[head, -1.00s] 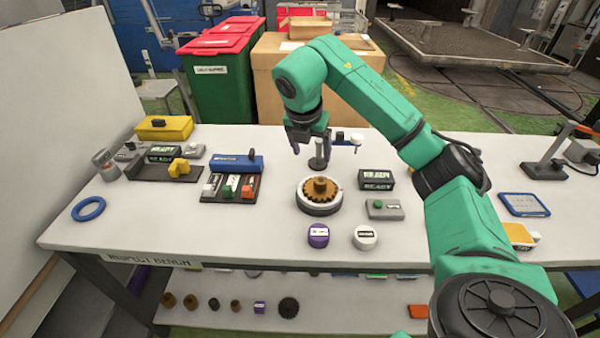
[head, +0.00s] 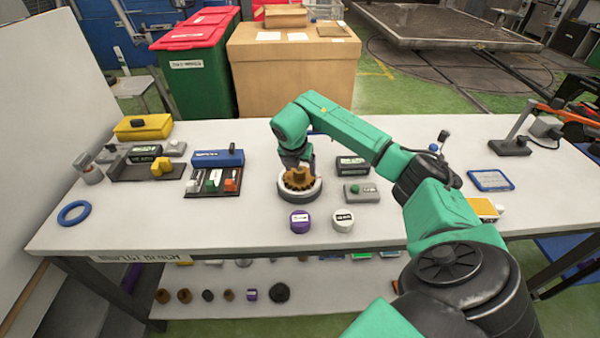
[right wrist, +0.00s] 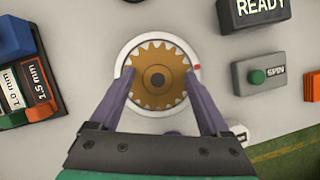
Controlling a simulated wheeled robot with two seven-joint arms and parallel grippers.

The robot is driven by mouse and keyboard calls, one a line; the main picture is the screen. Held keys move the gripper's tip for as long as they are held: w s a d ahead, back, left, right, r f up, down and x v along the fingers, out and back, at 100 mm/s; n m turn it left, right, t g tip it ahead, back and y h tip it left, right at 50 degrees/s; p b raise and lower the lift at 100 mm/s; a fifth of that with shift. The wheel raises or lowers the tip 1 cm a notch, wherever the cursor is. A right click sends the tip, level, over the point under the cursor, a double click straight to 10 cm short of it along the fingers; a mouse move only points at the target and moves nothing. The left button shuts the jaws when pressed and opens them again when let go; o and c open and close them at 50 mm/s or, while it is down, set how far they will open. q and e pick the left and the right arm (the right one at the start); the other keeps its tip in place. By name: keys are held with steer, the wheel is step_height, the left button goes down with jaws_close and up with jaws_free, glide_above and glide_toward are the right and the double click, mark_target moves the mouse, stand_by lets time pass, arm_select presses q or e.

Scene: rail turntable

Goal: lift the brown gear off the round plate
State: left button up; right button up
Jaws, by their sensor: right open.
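The brown gear (head: 299,181) lies flat on the round plate (head: 287,195), which has a pale rim and stands on the bench. My right gripper (head: 297,163) is just above the gear, and its arm hides part of the far side. In the right wrist view the gear (right wrist: 157,94) shows its teeth and a raised hub with a dark centre, inside the pale rim of the plate (right wrist: 157,38). There my right gripper (right wrist: 159,77) is open, with one purple finger on each side of the gear. Contact cannot be told. My left gripper is not in view.
A grey box with a green button (head: 362,192) and a black READY sign (head: 352,165) stand to the right. A purple jar (head: 300,221) and a white jar (head: 343,221) stand in front. A tray of small labelled blocks (head: 212,192) is at left.

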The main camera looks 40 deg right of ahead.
steer(key=shift+w+a, duration=0.1)
jaws_close()
stand_by(1.2)
